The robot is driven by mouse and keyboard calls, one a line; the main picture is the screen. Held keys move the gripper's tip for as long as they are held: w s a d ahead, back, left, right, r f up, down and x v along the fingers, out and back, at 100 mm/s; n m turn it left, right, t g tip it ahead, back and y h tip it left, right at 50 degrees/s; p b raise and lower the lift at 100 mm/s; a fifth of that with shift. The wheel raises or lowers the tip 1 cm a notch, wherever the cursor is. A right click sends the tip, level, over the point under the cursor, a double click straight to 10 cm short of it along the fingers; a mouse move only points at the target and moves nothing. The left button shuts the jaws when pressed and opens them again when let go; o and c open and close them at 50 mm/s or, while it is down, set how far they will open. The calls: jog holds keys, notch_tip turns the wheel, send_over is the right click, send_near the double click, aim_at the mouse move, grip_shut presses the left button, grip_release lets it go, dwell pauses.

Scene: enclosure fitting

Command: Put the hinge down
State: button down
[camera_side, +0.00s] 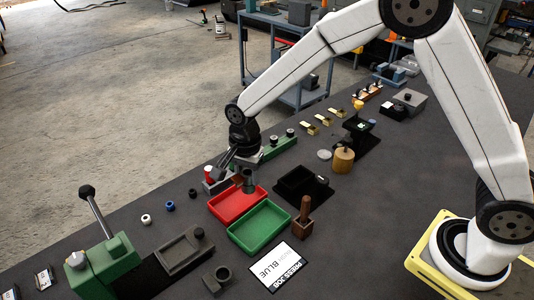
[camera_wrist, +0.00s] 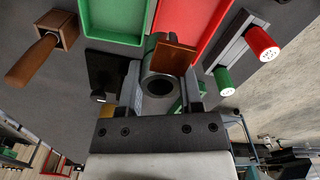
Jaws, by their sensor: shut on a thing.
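My gripper (camera_side: 246,172) is over the back right corner of the red tray (camera_side: 222,215). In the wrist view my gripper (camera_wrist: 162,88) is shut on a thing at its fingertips. A flat copper-brown plate (camera_wrist: 172,55) shows there and looks like a leaf of the hinge; the rest of it is hidden. A grey round part with a dark hole (camera_wrist: 160,86) shows between the fingers. I cannot tell how it joins the plate. In the side view the hinge is too small and hidden to make out.
The green tray (camera_side: 260,229) lies in front of the red one. A black open box (camera_side: 303,187) and a wooden-handled stamp (camera_side: 302,218) stand to the right. A red-capped fixture (camera_side: 210,176) is close on the left. Several brass pieces (camera_side: 310,129) lie farther back.

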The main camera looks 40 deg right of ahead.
jog(key=shift+w+a+f, duration=0.2)
jog(key=shift+w+f, duration=0.55)
jog(key=shift+f, duration=0.15)
jog(key=shift+w+a+f, duration=0.15)
jog(key=shift+w+f, duration=0.6)
jog(key=shift+f, duration=0.15)
jog(key=shift+w+f, duration=0.25)
jog(key=shift+f, duration=1.6)
jog(key=shift+f, duration=0.15)
jog(key=shift+c, duration=1.3)
grip_release()
notch_tip(320, 180, up, 12)
